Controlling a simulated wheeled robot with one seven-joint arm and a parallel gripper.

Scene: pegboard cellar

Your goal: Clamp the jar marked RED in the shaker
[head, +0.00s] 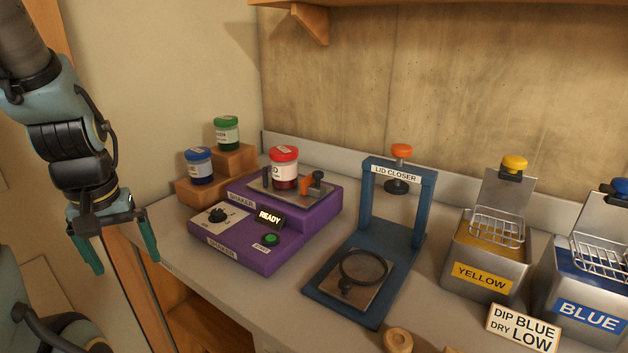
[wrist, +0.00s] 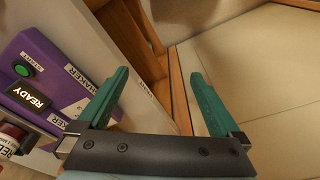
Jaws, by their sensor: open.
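The jar with the red lid (head: 284,168) stands upright on the plate on top of the purple shaker (head: 243,253). A small orange and dark clamp (head: 311,184) is at its right; I cannot tell whether it presses on the jar. The shaker has a READY display (head: 270,219), a green button (head: 270,238) and a black knob (head: 216,215). In the wrist view the red jar (wrist: 12,135) shows partly at the left edge, with the shaker (wrist: 60,75). My gripper (head: 122,261) is open and empty, left of the bench; it also shows in the wrist view (wrist: 162,95).
A blue-lidded jar (head: 199,166) and a green-lidded jar (head: 227,133) stand on wooden blocks behind the shaker. A blue lid closer (head: 370,240) stands to its right. Yellow (head: 483,280) and blue (head: 580,305) tanks and a sign (head: 522,327) fill the right side.

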